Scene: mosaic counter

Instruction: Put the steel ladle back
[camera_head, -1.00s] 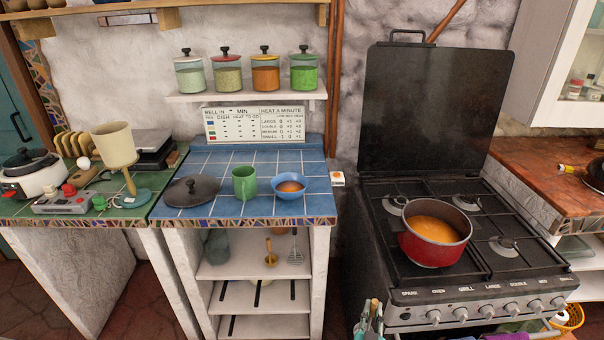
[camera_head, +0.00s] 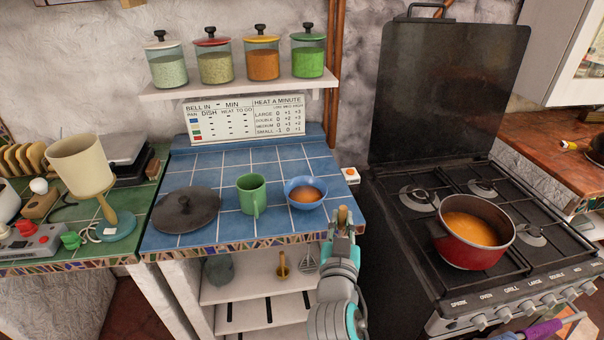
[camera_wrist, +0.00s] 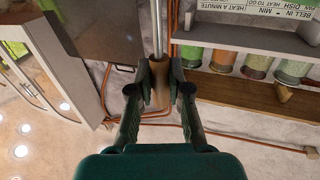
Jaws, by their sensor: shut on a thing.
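My gripper (camera_head: 343,228) is in front of the right end of the blue tiled counter, left of the stove. In the wrist view, my gripper (camera_wrist: 159,88) is shut on the brown wooden handle of the steel ladle (camera_wrist: 157,30). A thin steel shaft runs from the handle out of the top of that picture. In the head view, only a wooden stub of the ladle (camera_head: 342,213) shows above the fingers. The ladle's bowl is not visible in either view.
A blue bowl (camera_head: 305,193), green mug (camera_head: 250,194) and dark lid (camera_head: 184,209) stand on the blue counter (camera_head: 215,170). Below, a white shelf (camera_head: 240,291) holds a brass-coloured utensil (camera_head: 283,268) and a whisk (camera_head: 306,262). A red pot (camera_head: 470,252) stands on the stove (camera_head: 440,195).

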